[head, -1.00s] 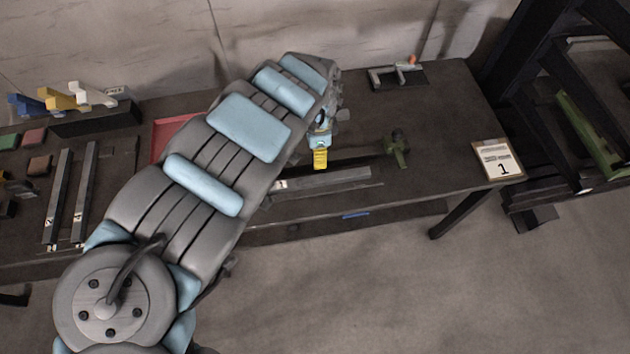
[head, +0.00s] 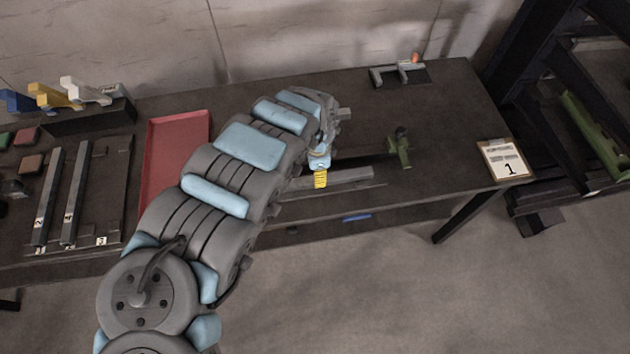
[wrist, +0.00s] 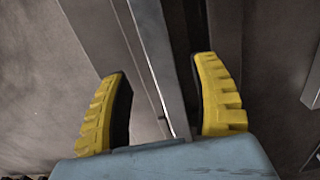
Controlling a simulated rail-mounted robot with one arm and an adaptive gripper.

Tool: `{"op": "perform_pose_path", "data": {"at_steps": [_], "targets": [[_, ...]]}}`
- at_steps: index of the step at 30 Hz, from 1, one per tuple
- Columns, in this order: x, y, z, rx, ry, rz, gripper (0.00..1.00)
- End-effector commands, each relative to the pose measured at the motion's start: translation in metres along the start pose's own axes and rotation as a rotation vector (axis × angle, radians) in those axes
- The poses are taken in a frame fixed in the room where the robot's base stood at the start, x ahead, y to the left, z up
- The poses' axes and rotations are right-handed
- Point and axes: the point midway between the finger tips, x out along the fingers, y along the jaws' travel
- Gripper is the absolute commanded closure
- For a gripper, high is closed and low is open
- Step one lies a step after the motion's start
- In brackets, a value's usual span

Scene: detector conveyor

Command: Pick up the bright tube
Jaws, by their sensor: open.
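A pale grey square-section tube (head: 350,177) lies on the dark workbench, and its left part is hidden behind my arm and gripper. My gripper (head: 320,180), with yellow fingers, is at this tube. In the wrist view, the bright tube (wrist: 158,58) runs lengthwise between the open yellow fingers of my gripper (wrist: 160,85). It is closer to the right finger, with a gap to the left one. The fingers hold nothing. I cannot tell whether the fingertips reach down beside the tube or stay above it.
A green device (head: 400,148) stands right of the tube. A red tray (head: 170,150) lies left of my arm. Two grey bars (head: 48,200) (head: 78,198) lie further left. A clipboard marked 1 (head: 503,160) is at the bench's right end. The bench's front edge is close below the tube.

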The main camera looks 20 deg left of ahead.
Motion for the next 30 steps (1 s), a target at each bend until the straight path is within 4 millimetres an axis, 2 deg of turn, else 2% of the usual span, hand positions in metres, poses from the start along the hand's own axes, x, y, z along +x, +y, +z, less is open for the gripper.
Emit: {"op": "perform_pose_path", "data": {"at_steps": [15,26,29,30], "targets": [[0.049,0.0,0.006,0.0,0.001,0.001,0.37],[0.053,0.0,0.006,0.0,0.0,0.001,0.37],[0.052,0.0,0.006,0.0,0.0,0.001,0.63],[0.052,0.0,0.006,0.0,0.0,0.001,0.74]]}}
